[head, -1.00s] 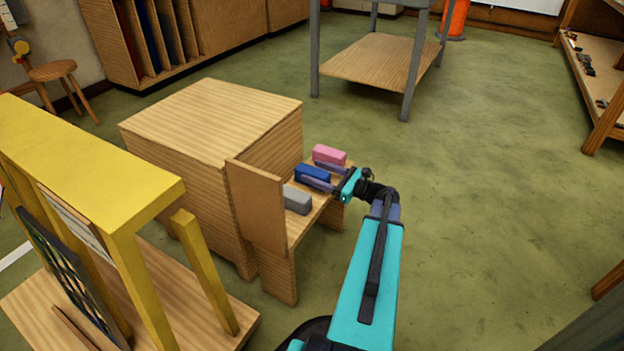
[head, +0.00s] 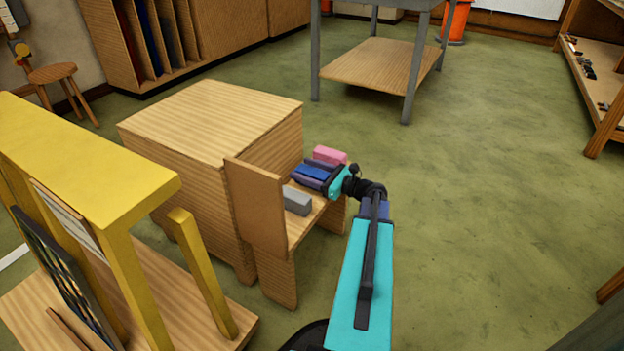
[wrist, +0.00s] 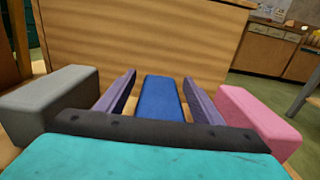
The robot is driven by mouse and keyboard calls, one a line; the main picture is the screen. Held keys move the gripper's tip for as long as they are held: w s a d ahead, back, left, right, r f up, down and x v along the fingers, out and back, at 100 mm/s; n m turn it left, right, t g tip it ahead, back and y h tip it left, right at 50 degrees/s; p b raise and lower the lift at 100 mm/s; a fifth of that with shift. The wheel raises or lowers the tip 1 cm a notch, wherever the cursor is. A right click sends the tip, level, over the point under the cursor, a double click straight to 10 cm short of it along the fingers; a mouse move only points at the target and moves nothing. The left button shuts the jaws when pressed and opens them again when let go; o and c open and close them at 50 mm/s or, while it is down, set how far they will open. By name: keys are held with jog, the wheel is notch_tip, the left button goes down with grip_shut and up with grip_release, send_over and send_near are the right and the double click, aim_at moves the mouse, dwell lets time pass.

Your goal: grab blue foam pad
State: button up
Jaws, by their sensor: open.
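The blue foam pad (head: 312,172) lies on the wooden shelf of the low cabinet, between a pink pad and a grey pad. In the wrist view the blue pad (wrist: 160,98) lies between the two purple fingers of my gripper (wrist: 158,92). A gap shows between each finger and the pad's sides, so the gripper is open around it. In the head view my gripper (head: 316,175) reaches over the shelf from the right, with its fingers on either side of the blue pad.
The pink pad (wrist: 252,115) is just right of my right finger and the grey pad (wrist: 52,98) is left of my left finger. An upright wooden panel (head: 255,208) stands at the shelf's near end. A yellow frame (head: 90,165) is at the left. Open floor (head: 490,200) lies to the right.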

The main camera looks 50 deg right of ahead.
aim_at(306, 168)
jog(key=c, duration=1.1)
jog(key=shift+r+p, duration=2.3)
jog(key=shift+r, duration=2.7)
